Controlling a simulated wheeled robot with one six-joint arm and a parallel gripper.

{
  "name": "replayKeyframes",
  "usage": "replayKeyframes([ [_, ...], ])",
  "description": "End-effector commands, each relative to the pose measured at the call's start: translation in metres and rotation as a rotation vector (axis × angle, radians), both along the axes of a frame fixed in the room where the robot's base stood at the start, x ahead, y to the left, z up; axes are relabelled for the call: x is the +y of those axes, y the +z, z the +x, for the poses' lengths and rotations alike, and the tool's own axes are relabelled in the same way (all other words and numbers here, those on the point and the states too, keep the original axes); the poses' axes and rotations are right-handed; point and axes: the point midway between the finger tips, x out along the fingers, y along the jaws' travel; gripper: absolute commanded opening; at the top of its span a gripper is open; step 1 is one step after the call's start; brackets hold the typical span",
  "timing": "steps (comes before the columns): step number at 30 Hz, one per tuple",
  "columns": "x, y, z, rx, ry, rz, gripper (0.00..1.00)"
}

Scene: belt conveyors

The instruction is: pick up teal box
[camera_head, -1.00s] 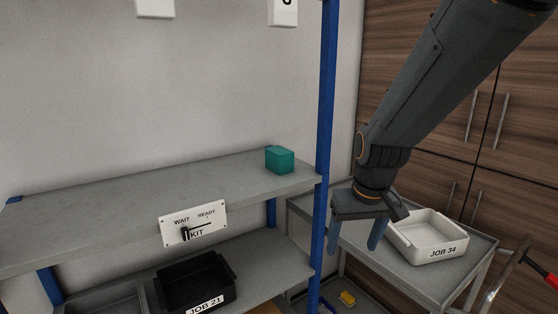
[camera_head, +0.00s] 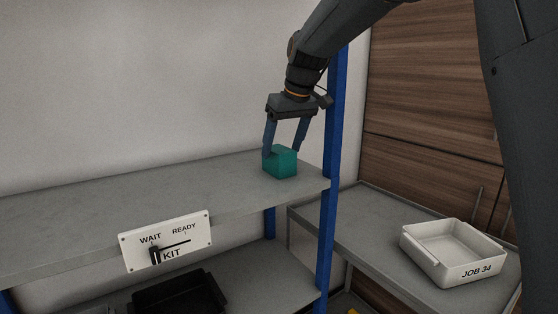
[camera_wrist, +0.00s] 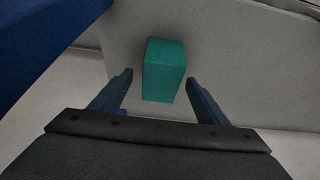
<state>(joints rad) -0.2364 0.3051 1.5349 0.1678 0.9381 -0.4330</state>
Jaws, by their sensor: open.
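The teal box (camera_head: 280,162) stands on the upper grey shelf (camera_head: 150,188), near its right end. My gripper (camera_head: 283,153) is open and comes down over the box from above, with one finger at its left and the other at its upper right. In the wrist view the teal box (camera_wrist: 164,70) lies between and just beyond the two fingertips of my gripper (camera_wrist: 159,78), with a gap showing on each side. I cannot tell how far the fingertips reach down beside the box.
A blue post (camera_head: 329,180) stands just right of the box. A white JOB 34 tray (camera_head: 459,266) sits on a grey cart (camera_head: 365,222) at the right. A WAIT/READY KIT sign (camera_head: 165,243) is on the shelf's front edge, above a black bin (camera_head: 180,297).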

Motion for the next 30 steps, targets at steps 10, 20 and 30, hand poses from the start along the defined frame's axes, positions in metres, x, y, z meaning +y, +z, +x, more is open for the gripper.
replayKeyframes([
  [10, 0.01, -0.041, 0.011, 0.002, 0.0, -0.001, 0.69],
  [20, 0.01, -0.044, 0.012, -0.001, 0.0, -0.001, 0.6],
  [30, 0.011, -0.043, 0.012, -0.001, -0.001, 0.0, 0.19],
])
